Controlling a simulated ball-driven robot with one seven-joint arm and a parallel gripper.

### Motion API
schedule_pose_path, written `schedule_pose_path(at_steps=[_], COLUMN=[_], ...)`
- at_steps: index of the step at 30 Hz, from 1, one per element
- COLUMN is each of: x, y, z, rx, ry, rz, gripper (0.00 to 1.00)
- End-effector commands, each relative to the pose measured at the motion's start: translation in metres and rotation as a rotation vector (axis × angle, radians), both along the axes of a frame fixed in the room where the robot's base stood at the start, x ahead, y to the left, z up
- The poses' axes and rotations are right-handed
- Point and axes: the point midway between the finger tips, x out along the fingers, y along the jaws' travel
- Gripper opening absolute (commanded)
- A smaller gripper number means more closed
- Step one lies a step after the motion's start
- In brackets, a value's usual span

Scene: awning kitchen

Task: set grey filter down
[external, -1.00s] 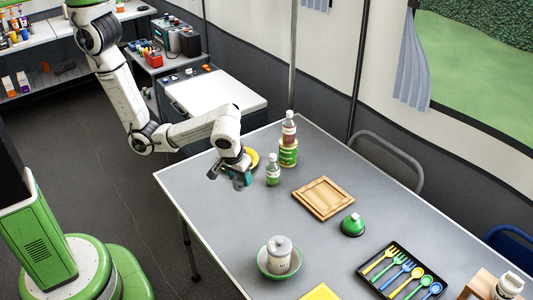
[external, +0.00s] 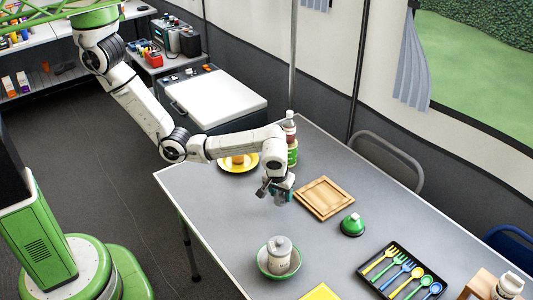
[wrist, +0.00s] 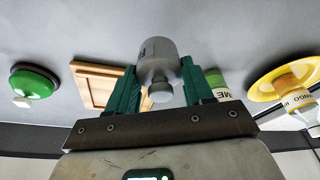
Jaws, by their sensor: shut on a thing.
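My gripper (external: 278,193) hangs above the grey table between the wooden board and the yellow plate. In the wrist view its teal fingers (wrist: 160,78) are shut on the grey filter (wrist: 157,60), a small grey cylinder with a round knob facing the camera. In the external view the filter is too small and covered to make out. I cannot tell how far it is above the table.
The wooden board (external: 324,198) lies right of my gripper, with a green domed thing (external: 352,225) beyond it. A yellow plate (external: 226,167) and bottles are behind. Bare table lies left.

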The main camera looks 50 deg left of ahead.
Motion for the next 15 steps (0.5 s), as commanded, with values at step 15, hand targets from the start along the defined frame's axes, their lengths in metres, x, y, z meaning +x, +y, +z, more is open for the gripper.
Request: schedule_pose_path(at_steps=[15], x=[0.009], y=[-0.005], z=[-0.042], rx=[0.0], ry=[0.001], rz=[-0.001], gripper=[0.19])
